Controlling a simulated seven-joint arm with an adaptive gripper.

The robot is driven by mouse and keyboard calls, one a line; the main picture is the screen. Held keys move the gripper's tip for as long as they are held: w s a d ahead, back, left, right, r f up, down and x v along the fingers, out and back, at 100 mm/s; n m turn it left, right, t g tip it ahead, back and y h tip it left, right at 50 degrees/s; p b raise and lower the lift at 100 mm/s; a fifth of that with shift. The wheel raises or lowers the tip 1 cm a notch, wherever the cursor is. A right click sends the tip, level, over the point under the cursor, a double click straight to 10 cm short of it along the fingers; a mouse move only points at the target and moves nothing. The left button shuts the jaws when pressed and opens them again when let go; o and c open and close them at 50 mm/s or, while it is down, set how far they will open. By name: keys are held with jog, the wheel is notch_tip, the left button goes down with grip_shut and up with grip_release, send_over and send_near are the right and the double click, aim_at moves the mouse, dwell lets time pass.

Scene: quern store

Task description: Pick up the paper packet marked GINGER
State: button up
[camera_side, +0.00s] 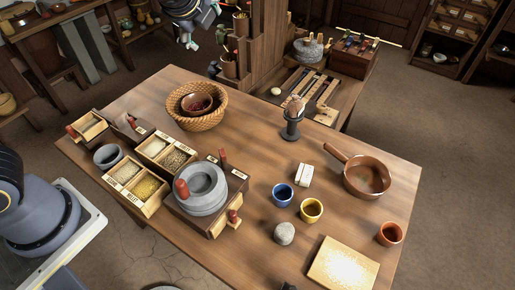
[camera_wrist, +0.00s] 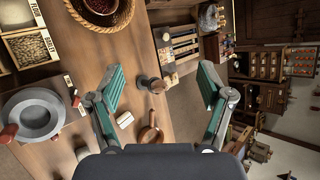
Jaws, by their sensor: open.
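A small white packet-like thing (camera_side: 304,174) lies on the wooden table (camera_side: 250,130), right of the stone quern, in the side view. It also shows small in the wrist view (camera_wrist: 125,119). I cannot read any marking on it, so I cannot tell whether it is the GINGER packet. My gripper (camera_wrist: 161,70) is open and empty, its teal-padded fingers spread wide in the wrist view. In the side view my gripper (camera_side: 205,38) is high beyond the table's far edge, well apart from the white thing.
The quern (camera_side: 203,188), grain boxes (camera_side: 140,186) and basket (camera_side: 215,121) are left. A wooden post (camera_side: 268,40) rises behind.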

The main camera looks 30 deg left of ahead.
jog(key=w+d+f+m+t+h, duration=0.1)
jog(key=w+d+f+m, duration=0.1)
jog(key=d+f+m, duration=0.45)
jog(key=w+d+f+m+h, duration=0.1)
jog(key=w+d+f+m, duration=0.15)
jog(key=d+f, duration=0.75)
jog(key=s+d+f+m, duration=0.4)
jog(key=d+f, duration=0.3)
jog(key=d, duration=0.2)
jog(key=m, duration=0.2)
send_near(305, 172)
jog(key=shift+g+h, duration=0.3)
jog(key=shift+h, duration=0.1)
jog(key=x, duration=0.4)
jog(key=shift+w+a+f, duration=0.1)
jog(key=shift+w+a, duration=0.15)
jog(key=shift+a, duration=0.1)
jog(key=shift+x, duration=2.75)
jog(key=shift+c, duration=0.4)
jog(key=c, duration=1.1)
